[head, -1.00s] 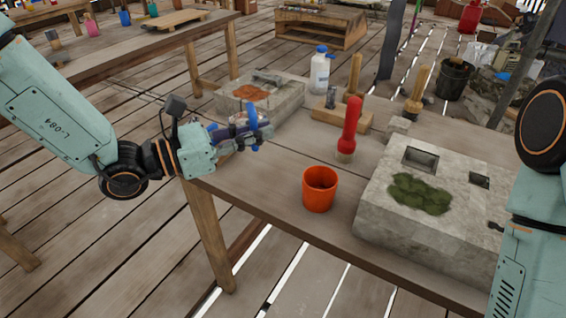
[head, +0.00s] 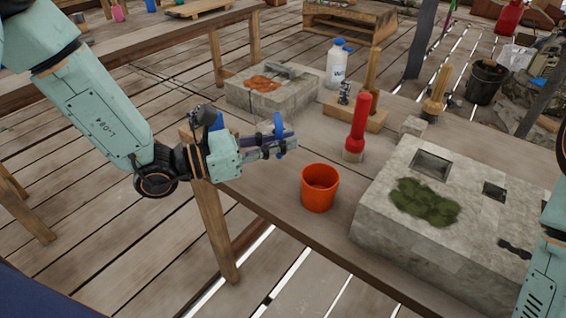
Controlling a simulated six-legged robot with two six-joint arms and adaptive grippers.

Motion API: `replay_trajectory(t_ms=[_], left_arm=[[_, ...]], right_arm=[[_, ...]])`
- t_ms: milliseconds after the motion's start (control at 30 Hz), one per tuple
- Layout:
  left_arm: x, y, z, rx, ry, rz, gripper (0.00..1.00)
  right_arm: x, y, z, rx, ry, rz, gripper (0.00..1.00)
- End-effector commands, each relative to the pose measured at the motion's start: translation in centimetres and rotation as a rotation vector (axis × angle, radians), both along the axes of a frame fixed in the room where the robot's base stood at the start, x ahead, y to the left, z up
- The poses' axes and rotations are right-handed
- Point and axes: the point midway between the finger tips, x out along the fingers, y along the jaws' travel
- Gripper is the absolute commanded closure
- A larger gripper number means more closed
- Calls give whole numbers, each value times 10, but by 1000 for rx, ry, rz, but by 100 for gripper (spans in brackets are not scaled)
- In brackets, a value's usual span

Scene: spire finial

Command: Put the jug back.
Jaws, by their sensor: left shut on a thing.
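A white jug with a blue cap (head: 338,66) stands upright at the back of the workbench (head: 285,180), right of a stone block with an orange-brown patch. My left gripper (head: 287,142) is over the bench's near left edge, in front of the jug and well apart from it. Its fingers are shut on a small blue thing (head: 279,134), mostly hidden by the fingers; I cannot tell what it is. Part of my right arm shows at the right edge; its gripper is out of view.
An orange bucket (head: 320,188) stands close right of my left gripper. Behind it is a red-handled tool (head: 358,125). A stone block with moss (head: 425,202) fills the right. A wooden rack (head: 357,112) holds upright tools near the jug. The bench's middle left is clear.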

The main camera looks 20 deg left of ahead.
Motion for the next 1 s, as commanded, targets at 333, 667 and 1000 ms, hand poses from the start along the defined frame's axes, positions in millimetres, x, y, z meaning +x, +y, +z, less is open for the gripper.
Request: replay_trajectory(t_ms=[333,667,1000], left_arm=[[1,-3,-32,1,0,-2,100],[3,-4,-48,0,-2,-1,100],[2,-4,-53,1,-1,-1,86]], right_arm=[[0,0,-10,0,0,0,60],[0,0,-14,0,-1,0,60],[0,0,-19,0,-1,0,60]])
